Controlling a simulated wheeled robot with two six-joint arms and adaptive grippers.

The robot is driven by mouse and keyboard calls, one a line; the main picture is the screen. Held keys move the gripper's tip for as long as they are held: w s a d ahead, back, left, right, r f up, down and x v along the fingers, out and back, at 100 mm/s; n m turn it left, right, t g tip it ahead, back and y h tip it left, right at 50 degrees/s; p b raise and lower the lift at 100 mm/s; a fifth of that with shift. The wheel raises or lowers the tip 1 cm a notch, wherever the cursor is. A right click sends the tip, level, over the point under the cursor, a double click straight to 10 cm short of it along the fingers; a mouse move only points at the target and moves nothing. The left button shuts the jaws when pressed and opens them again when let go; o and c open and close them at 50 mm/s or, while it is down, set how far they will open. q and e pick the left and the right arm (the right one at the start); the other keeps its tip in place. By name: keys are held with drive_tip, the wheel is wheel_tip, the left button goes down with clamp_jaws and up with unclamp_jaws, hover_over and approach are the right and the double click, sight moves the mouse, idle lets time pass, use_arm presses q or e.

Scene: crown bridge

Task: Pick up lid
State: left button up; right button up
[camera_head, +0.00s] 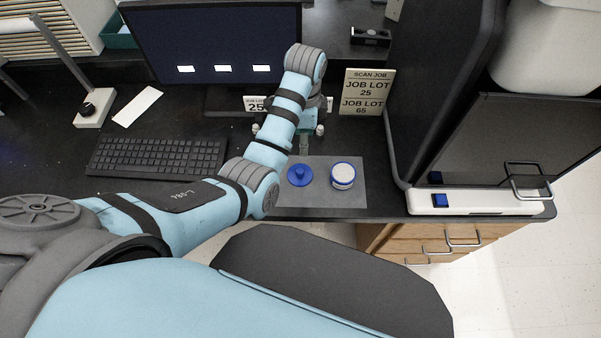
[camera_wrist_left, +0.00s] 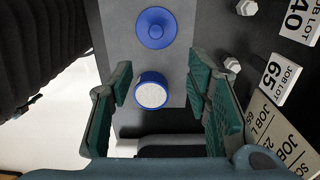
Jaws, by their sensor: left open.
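The blue lid (camera_head: 299,175) is a round disc with a raised knob, lying on a grey mat (camera_head: 355,198). In the left wrist view the lid (camera_wrist_left: 156,28) is near the top, beyond the fingertips. A round jar (camera_head: 343,175) with a blue rim and white top stands to the right of the lid, apart from it. In the left wrist view the jar (camera_wrist_left: 151,92) appears between the open fingers. My left gripper (camera_head: 304,146) is partly hidden by its own arm. It is open and empty (camera_wrist_left: 158,85), behind the lid in the head view. My right gripper is not in view.
A monitor (camera_head: 210,45) and keyboard (camera_head: 157,157) are on the left of the black desk. A job lot sign (camera_head: 367,92) stands behind the mat. A large dark machine (camera_head: 440,100) stands right of the mat.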

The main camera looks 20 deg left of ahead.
sight(300, 171)
use_arm(q)
drive_tip(key=f+b, duration=0.1)
drive_tip(key=f, duration=0.3)
drive_tip(key=f+b, duration=0.1)
drive_tip(key=f, duration=0.4)
drive_tip(key=s+f+b, duration=0.1)
drive_tip(key=f, duration=0.4)
drive_tip(key=shift+a, duration=0.35)
drive_tip(key=shift+r, duration=0.15)
clamp_jaws()
